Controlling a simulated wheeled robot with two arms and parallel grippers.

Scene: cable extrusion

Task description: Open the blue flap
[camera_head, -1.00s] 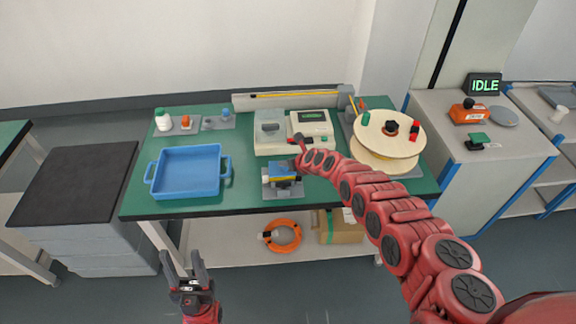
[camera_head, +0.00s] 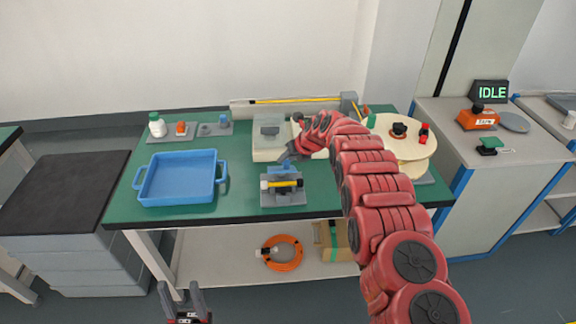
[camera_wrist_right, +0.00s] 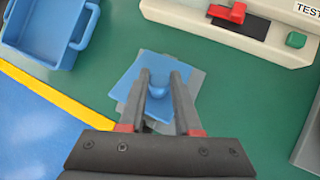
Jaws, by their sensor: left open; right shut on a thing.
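The blue flap (camera_wrist_right: 148,75) is a flat blue plate with a small rounded knob, lying over a grey plate in the right wrist view. My right gripper (camera_wrist_right: 158,88) is shut on the knob, one dark finger on each side. In the head view this gripper (camera_head: 286,154) is at the back edge of the small grey fixture (camera_head: 283,198), which has a yellow bar across it. The flap is small there and its angle is hard to tell. My left gripper (camera_head: 184,298) is open and empty, low in front of the table.
A blue tray (camera_head: 143,193) stands left of the fixture on the green table (camera_head: 235,195). A pale device (camera_head: 268,150) is behind the fixture, and a wooden spool (camera_head: 412,148) is at right. Small bottles and a rail line the back.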

